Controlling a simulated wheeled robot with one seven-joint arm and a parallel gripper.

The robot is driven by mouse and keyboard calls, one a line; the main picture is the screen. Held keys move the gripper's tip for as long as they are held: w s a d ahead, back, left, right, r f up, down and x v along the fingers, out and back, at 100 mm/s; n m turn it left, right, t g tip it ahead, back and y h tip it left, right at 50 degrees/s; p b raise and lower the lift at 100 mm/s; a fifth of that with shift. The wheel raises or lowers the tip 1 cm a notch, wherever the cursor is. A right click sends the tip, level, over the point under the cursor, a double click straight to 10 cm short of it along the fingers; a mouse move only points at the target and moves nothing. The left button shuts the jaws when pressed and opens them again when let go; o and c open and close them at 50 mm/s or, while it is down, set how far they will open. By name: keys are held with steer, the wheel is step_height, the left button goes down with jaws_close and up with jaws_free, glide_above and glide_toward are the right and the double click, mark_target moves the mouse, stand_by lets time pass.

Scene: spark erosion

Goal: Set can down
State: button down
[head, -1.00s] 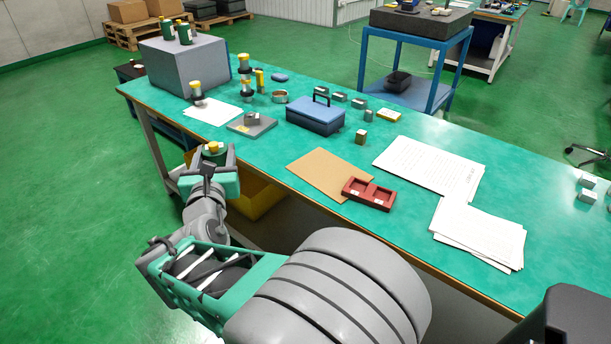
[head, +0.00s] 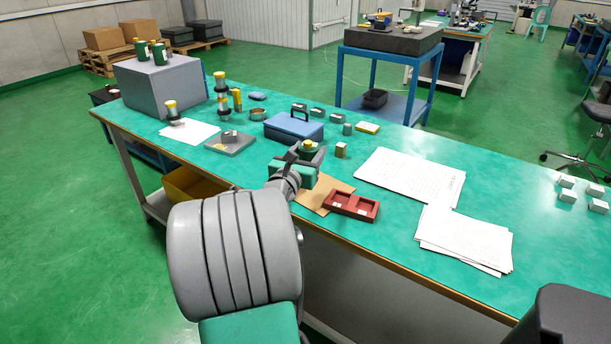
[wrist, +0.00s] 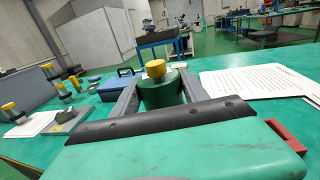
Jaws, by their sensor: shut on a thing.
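The green can with a yellow cap (wrist: 160,92) is between the two fingers of my gripper (wrist: 157,100) in the wrist view. My gripper is shut on it. In the head view the can (head: 308,147) shows at the end of my gripper (head: 306,156), over the bench near the brown sheet. The can looks upright. Its lower part is hidden, so I cannot tell whether it touches the bench. The green bench (head: 400,233) extends to both sides of it.
A blue toolbox (head: 293,128) stands behind my gripper. A red two-pocket tray (head: 351,205) and a brown sheet (head: 325,190) lie near the front edge. Papers (head: 410,177) lie to the right. A grey box (head: 160,86) with green cans stands far left. The bench's right part has bare room.

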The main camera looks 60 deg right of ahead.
mark_target(306, 158)
steer(key=shift+w+d+f+b, duration=0.3)
steer(key=shift+w+d+f, duration=0.15)
steer(key=shift+f, duration=0.75)
steer(key=shift+w+d+f+b, duration=0.35)
steer(key=shift+d+f, duration=0.1)
steer(key=shift+f, duration=0.8)
steer(key=shift+w+d+f+b, duration=0.35)
steer(key=shift+d+f, duration=0.1)
steer(key=shift+f, duration=0.75)
steer(key=shift+f, duration=0.2)
steer(key=c, duration=0.6)
jaws_free()
